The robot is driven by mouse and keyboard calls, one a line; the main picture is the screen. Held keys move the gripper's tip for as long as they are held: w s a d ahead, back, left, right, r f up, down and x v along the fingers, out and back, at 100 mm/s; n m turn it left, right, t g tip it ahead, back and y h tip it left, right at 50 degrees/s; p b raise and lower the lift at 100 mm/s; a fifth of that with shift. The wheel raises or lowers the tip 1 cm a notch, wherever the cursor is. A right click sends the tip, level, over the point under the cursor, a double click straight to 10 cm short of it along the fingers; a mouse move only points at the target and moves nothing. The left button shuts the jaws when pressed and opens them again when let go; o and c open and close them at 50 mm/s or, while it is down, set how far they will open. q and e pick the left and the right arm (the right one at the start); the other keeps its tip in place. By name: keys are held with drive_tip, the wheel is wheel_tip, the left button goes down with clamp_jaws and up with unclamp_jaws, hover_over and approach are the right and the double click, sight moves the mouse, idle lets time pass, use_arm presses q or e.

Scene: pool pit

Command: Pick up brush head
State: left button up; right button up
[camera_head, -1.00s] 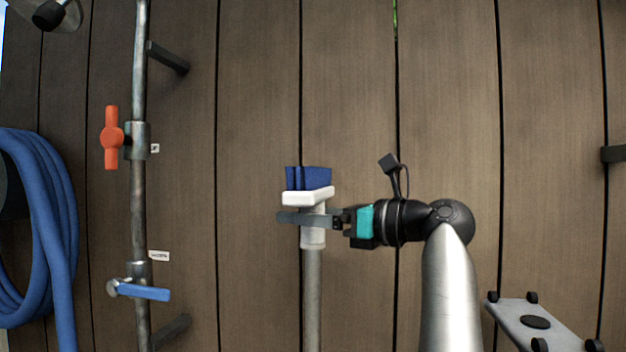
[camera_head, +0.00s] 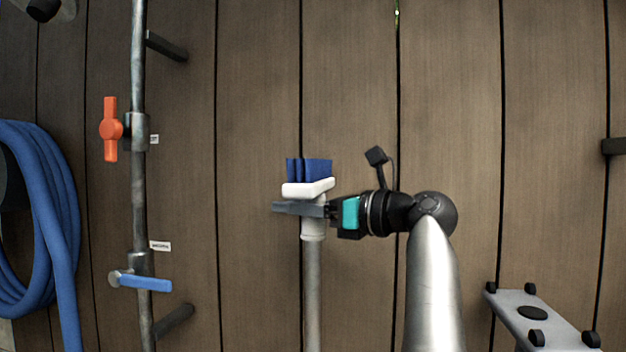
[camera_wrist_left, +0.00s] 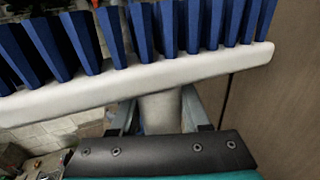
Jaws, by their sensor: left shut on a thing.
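The brush head (camera_head: 307,188) has a white base and blue bristles that point up. It sits at the top of a grey upright pole (camera_head: 313,290), with a pale collar just below it. My left gripper (camera_head: 298,209) comes from the right and is shut on the brush head's neck, just under the white base. In the left wrist view the white base (camera_wrist_left: 140,85) and blue bristles span the picture, with the neck (camera_wrist_left: 160,112) between the two fingers. Part of the neck is hidden by the fingers. My right gripper is not in view.
A metal pipe (camera_head: 138,200) with an orange valve handle (camera_head: 110,130) and a blue lever (camera_head: 145,283) runs along the left. A coiled blue hose (camera_head: 45,190) hangs at far left. A grey plate (camera_head: 535,318) is at lower right. Wooden planks behind are clear above the brush.

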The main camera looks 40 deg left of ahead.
use_arm(q)
clamp_jaws()
drive_tip(key=shift+r, duration=0.1)
wheel_tip(320, 180, up, 20)
drive_tip(key=p, duration=0.1)
idle(0.7)
